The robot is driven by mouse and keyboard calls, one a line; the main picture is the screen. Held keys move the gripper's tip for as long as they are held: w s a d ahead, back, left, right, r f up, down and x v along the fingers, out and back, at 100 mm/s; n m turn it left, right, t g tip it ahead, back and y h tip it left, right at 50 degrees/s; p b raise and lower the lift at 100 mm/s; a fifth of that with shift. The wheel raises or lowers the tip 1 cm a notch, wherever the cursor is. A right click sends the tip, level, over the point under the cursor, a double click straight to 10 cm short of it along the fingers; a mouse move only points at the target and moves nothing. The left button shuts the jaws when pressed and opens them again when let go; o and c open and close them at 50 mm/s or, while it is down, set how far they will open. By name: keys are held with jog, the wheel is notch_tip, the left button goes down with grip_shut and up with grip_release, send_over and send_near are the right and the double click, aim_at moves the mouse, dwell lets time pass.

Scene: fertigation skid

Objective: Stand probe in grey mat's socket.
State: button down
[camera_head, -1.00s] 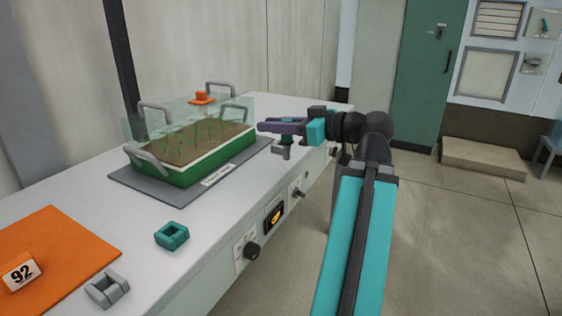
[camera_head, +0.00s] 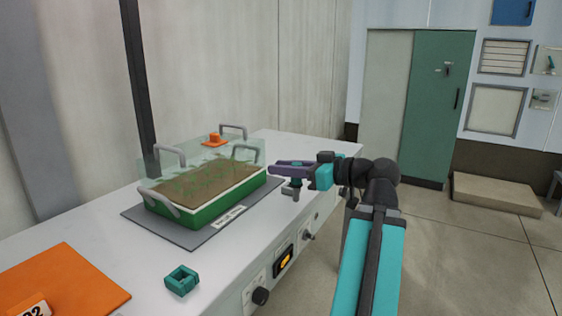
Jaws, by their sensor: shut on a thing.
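My gripper (camera_head: 292,168), with purple fingers, is over the bench's right edge, to the right of the green tray. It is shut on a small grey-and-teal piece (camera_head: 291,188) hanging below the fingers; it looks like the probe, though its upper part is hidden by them. The grey mat (camera_head: 192,240) lies flat on the bench under the green tray (camera_head: 205,213), with a white label at its front edge. I cannot make out a socket on the mat; the tray covers most of it.
The tray has clear walls and grey handles. A teal hollow block (camera_head: 181,281) stands on the bench (camera_head: 130,255) in front. An orange mat (camera_head: 70,275) lies front left, and a small orange block (camera_head: 214,138) at the back.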

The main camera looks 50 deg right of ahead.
jog(key=w+d+p, duration=0.2)
jog(key=w+p, duration=0.1)
jog(key=shift+d+p, duration=0.3)
jog(key=shift+p, duration=0.1)
jog(key=w+d+p, duration=0.1)
jog(key=p, duration=0.5)
jog(key=p, duration=0.6)
jog(key=shift+w+d+f, duration=0.1)
jog(key=shift+w+d, duration=0.15)
jog(key=shift+w, duration=0.05)
jog(key=w+d+f+p, duration=0.1)
jog(key=w+d+p, duration=0.4)
jog(key=p, duration=0.1)
jog(key=shift+w+d+p, duration=0.25)
jog(key=shift+w+p, duration=0.05)
jog(key=shift+w, duration=0.1)
jog(key=shift+f, duration=0.15)
dwell(0.4)
